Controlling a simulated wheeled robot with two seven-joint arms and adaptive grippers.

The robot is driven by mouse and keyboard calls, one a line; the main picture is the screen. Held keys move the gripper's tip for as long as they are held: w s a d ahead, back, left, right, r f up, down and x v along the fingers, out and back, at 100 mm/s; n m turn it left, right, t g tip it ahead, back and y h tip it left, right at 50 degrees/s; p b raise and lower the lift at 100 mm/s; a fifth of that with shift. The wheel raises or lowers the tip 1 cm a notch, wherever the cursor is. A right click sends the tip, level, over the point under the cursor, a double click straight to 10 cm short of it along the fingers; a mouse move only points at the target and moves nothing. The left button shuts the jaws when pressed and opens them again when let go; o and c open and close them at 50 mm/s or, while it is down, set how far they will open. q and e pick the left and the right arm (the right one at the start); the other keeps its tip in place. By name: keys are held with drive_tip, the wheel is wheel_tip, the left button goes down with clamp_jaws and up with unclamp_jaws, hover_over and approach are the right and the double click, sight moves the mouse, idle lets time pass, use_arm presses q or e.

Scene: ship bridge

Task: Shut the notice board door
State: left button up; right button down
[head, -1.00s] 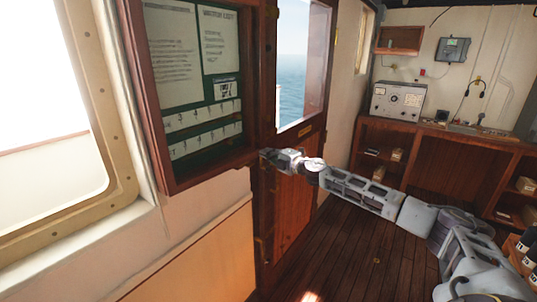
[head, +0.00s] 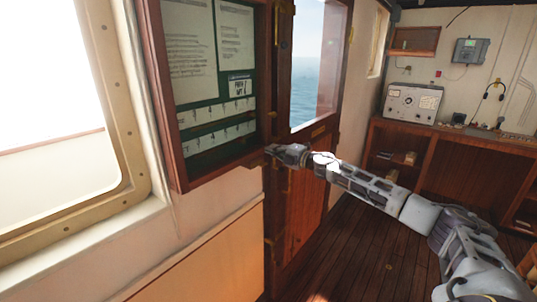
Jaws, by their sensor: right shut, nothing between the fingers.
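The notice board (head: 215,80) hangs on the wall left of centre, with a dark wooden frame and white papers and strips on a green backing. I cannot tell which part of the frame is its door, or how far open it stands. My right gripper (head: 271,151) is shut and empty. Its fingertips are at the frame's lower right corner, and I cannot tell whether they touch it. My right arm reaches in from the lower right. My left gripper is out of view.
A wooden door with a window (head: 316,60) stands just right of the board. A large bright window (head: 55,110) is at left. A wooden counter (head: 450,135) with a radio set (head: 412,103) is at the back right. Plank floor (head: 370,250) is clear below my arm.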

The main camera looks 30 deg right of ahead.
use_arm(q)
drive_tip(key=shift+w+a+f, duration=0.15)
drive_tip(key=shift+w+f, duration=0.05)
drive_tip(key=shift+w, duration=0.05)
use_arm(e)
drive_tip(key=shift+w+r+y, duration=0.35)
drive_tip(key=shift+r+y, duration=0.05)
